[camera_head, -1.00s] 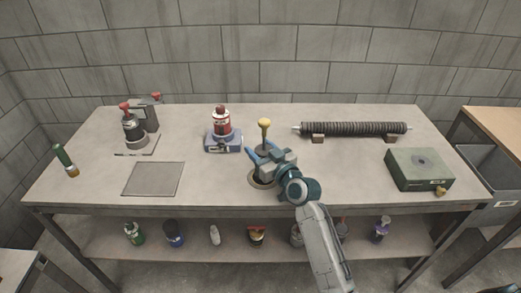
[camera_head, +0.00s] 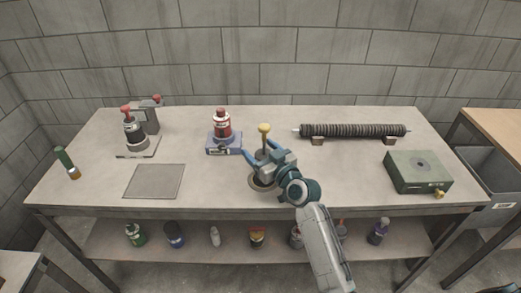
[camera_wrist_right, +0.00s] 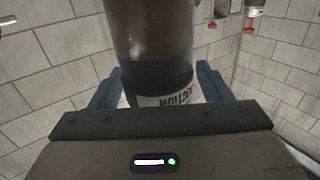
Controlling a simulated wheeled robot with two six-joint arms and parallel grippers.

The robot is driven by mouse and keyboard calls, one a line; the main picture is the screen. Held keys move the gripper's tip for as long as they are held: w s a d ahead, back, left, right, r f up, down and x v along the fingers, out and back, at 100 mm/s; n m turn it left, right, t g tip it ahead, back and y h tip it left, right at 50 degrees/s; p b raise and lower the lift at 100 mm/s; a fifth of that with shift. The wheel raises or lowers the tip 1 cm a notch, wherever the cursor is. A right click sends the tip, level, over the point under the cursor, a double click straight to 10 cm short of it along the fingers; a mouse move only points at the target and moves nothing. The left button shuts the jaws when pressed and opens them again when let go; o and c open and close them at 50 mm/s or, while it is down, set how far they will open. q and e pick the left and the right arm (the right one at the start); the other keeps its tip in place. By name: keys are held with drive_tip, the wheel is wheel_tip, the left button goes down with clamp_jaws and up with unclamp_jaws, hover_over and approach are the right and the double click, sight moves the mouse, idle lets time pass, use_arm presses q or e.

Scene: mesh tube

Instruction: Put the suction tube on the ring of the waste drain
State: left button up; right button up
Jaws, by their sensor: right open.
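The suction tube (camera_head: 264,129) has a yellow, knob-like top and stands about upright. In the right wrist view, its dark brown body (camera_wrist_right: 160,35) carries a white label with upside-down lettering. My right gripper (camera_head: 266,147) is open, with one blue finger on each side of the tube; any contact is unclear. The waste drain's ring (camera_head: 255,187) is round with a dark centre, partly covered by my gripper. The tube's lower end is hidden, so I cannot tell whether it rests on the ring. My left gripper is not in view.
A red bottle on a blue device (camera_head: 225,148) stands left of the gripper. A ribbed dark roll (camera_head: 353,131) lies on supports behind right. A green box (camera_head: 417,177) is at right, a flat grey plate (camera_head: 155,181) at left. The front centre-left tabletop is clear.

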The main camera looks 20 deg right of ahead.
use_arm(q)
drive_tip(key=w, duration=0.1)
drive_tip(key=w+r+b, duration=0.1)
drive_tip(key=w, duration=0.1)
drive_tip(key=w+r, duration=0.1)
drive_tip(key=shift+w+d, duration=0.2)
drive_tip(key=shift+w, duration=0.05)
use_arm(e)
drive_tip(key=v, duration=1.2)
